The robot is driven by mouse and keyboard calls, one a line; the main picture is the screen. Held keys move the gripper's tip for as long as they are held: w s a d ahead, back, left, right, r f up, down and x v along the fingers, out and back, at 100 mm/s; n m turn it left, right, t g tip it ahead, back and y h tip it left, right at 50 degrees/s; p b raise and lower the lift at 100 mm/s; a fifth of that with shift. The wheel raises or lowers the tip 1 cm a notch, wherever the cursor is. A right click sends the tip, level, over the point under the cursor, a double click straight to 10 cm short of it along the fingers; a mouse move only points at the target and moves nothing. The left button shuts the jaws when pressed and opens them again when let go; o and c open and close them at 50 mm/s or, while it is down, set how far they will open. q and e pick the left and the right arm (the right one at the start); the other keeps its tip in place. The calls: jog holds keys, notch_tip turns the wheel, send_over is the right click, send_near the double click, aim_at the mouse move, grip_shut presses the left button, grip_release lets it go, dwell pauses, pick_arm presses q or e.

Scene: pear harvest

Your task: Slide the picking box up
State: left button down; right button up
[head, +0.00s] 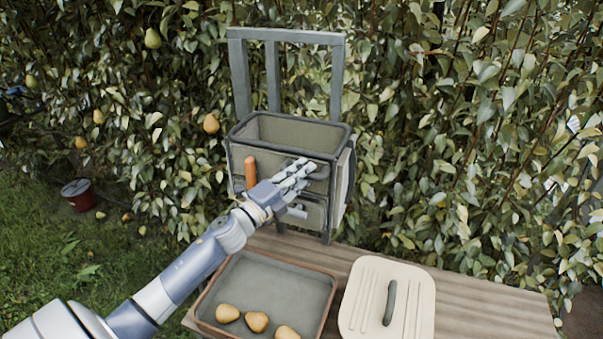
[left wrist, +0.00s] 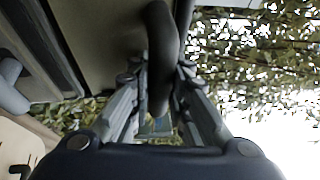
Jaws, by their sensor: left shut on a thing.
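The picking box (head: 284,146), open-topped and olive with dark edges, stands upright against a grey frame (head: 241,80) at the hedge. Its inside looks empty from here. My left gripper (head: 299,175) is at the front face of the box. In the left wrist view its fingers (left wrist: 162,80) are shut around a dark bar-shaped handle (left wrist: 162,40), with the box wall (left wrist: 105,35) beside it. The fingers hide part of the handle and of the box front. My right gripper does not show.
An orange-handled thing (head: 250,172) sits at the box front. A red bucket (head: 78,195) stands on the grass at left.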

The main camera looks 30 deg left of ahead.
pick_arm(q)
jog(key=c, duration=1.6)
grip_release()
jog(key=shift+a+r, duration=0.1)
jog(key=shift+r, duration=0.45)
jog(key=shift+o, duration=0.6)
jog(key=shift+f, duration=0.15)
jog(key=shift+f, duration=0.1)
jog(key=shift+s+f, duration=0.2)
jog(key=shift+s, duration=0.25)
jog(key=v, duration=1.1)
